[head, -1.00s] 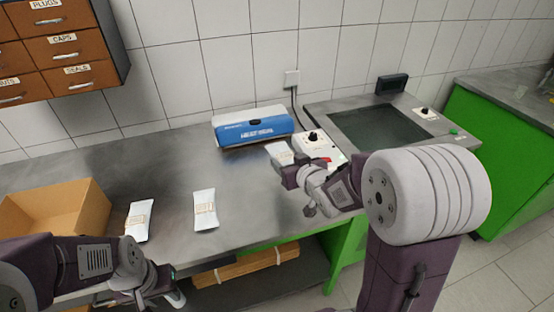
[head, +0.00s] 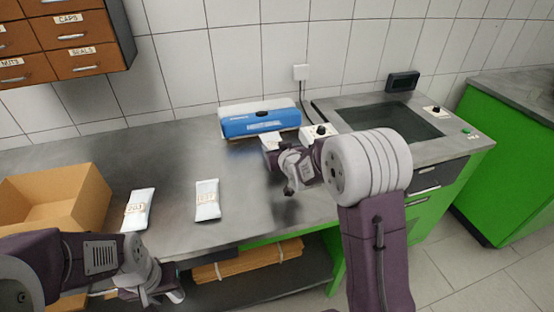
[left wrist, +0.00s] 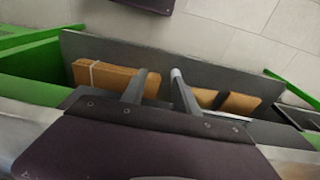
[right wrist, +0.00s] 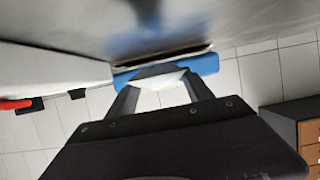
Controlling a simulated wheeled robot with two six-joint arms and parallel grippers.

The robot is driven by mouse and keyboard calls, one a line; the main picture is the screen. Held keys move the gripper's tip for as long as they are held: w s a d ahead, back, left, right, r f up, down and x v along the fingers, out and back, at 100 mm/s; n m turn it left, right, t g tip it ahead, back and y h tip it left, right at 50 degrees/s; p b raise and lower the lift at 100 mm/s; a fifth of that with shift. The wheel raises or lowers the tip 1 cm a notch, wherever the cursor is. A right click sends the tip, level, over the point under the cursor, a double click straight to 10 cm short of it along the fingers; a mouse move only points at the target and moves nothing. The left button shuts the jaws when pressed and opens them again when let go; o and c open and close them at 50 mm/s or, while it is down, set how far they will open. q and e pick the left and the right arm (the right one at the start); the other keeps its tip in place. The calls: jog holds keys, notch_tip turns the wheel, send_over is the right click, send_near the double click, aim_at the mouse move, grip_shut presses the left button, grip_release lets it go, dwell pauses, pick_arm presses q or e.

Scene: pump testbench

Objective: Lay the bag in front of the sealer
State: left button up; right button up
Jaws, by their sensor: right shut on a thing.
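The blue and white sealer (head: 262,121) stands at the back of the bench against the tiled wall; its blue front shows in the right wrist view (right wrist: 209,65). My right gripper (head: 271,146) is shut on a white bag (head: 269,137) directly in front of the sealer. The bag's pale surface shows between the fingers in the right wrist view (right wrist: 165,92). I cannot tell whether the bag touches the bench or the sealer. My left gripper (left wrist: 158,78) is open and empty, low at the bench's front edge, pointing toward the lower shelf.
Two more white bags (head: 137,212) (head: 207,202) lie apart on the bench. An open cardboard box (head: 88,198) stands at the left. A white control box (head: 318,132) sits right of the sealer. The bench middle is clear.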

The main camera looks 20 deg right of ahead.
notch_tip(320, 180, down, 3)
jog(key=shift+f+b, duration=0.1)
jog(key=shift+b, duration=0.3)
jog(key=shift+f, duration=0.35)
jog(key=shift+f, duration=0.15)
jog(key=shift+f+b, duration=0.5)
jog(key=shift+b, duration=0.15)
jog(key=shift+s+r, duration=0.1)
jog(key=o, duration=1.6)
